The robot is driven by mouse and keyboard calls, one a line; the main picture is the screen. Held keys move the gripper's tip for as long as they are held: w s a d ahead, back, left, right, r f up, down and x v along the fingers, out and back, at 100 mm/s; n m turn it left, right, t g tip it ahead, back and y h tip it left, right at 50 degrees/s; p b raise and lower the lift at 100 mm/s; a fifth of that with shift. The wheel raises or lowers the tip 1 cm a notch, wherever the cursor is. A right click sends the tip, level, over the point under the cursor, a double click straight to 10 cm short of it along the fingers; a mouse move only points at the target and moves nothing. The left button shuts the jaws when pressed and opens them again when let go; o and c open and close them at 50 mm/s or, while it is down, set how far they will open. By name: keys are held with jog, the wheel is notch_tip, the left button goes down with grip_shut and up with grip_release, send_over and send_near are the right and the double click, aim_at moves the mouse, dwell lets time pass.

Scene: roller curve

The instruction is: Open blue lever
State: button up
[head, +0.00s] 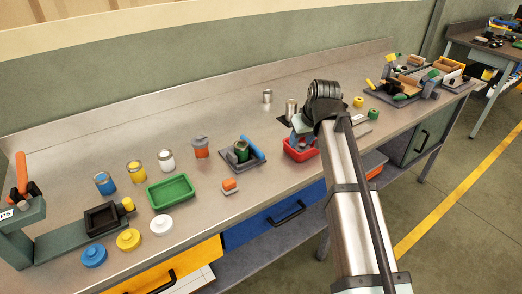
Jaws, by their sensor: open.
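The blue lever (252,147) is a short blue bar slanting over a dark base plate (231,164) in the middle of the bench. It sits beside a green round body (241,151) on the same plate. My gripper (298,136) is to the right of the lever, above a red bin, apart from the lever. It points down and is open; its fingertips are small and partly hidden by my arm. Nothing shows between the jaws.
The red bin (300,155) stands right of the lever. An orange-and-grey block (229,187) lies in front, and a grey-orange can (201,147) stands to the left. A green tray (171,192) and several cans are further left. The bench behind the lever is clear.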

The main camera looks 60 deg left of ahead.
aim_at(260, 152)
jog(key=s+a+r+n+g, duration=0.1)
jog(key=s+a+r+n, duration=0.2)
jog(key=s+a+r, duration=0.35)
jog(key=x, duration=0.4)
jog(key=s+d+x, duration=0.1)
jog(key=x, duration=0.4)
jog(key=s+x, duration=0.1)
jog(key=x, duration=0.4)
jog(key=shift+d+f, duration=0.35)
jog(key=shift+f, duration=0.1)
jog(key=shift+c, duration=0.5)
grip_shut()
